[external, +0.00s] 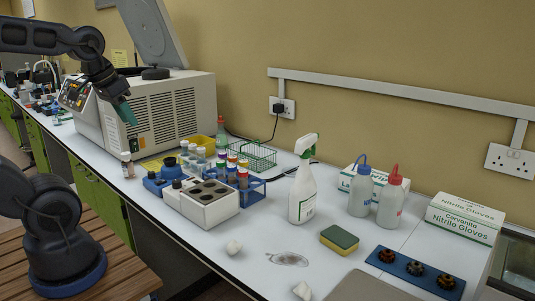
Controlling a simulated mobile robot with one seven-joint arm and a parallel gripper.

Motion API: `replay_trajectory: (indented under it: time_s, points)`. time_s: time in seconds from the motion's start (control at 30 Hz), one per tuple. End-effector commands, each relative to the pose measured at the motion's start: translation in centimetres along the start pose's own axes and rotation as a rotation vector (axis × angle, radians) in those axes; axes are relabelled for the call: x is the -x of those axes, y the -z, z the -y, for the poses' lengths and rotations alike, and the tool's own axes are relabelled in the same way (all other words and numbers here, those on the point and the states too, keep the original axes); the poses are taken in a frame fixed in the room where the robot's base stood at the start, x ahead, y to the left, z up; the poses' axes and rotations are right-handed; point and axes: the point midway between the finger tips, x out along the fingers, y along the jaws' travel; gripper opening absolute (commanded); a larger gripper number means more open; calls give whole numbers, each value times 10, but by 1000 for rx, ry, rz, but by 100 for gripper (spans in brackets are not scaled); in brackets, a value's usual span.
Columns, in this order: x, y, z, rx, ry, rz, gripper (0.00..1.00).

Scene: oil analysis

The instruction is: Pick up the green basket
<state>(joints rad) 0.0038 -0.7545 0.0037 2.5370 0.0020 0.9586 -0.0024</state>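The green basket (262,158) is a low wire basket on the white bench, near the back wall. Sample tubes and a spray bottle stand in front of it and hide part of its lower edge. My gripper (126,113) is at the upper left, in front of the large beige machine, pointing down and to the right. It is well to the left of the basket and apart from it. Its end looks teal, and the fingers are too small to tell open from shut.
The beige machine (190,108) with a raised lid stands between my arm and the wall. A blue tube rack (257,192), a grey block (208,212) and a white spray bottle (302,195) crowd the basket's front. The bench front around the sponge (339,238) is fairly open.

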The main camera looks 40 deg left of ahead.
Motion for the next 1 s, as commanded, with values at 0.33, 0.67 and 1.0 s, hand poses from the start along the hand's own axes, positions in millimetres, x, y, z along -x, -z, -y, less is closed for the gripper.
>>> replay_trajectory:
  time_s: [0.33,0.67,1.0]
  points:
    - [0,0,0,0,0,0,36]
    - [0,0,0,0,0,0,28]
    - [5,51,2,116,0,32,28]
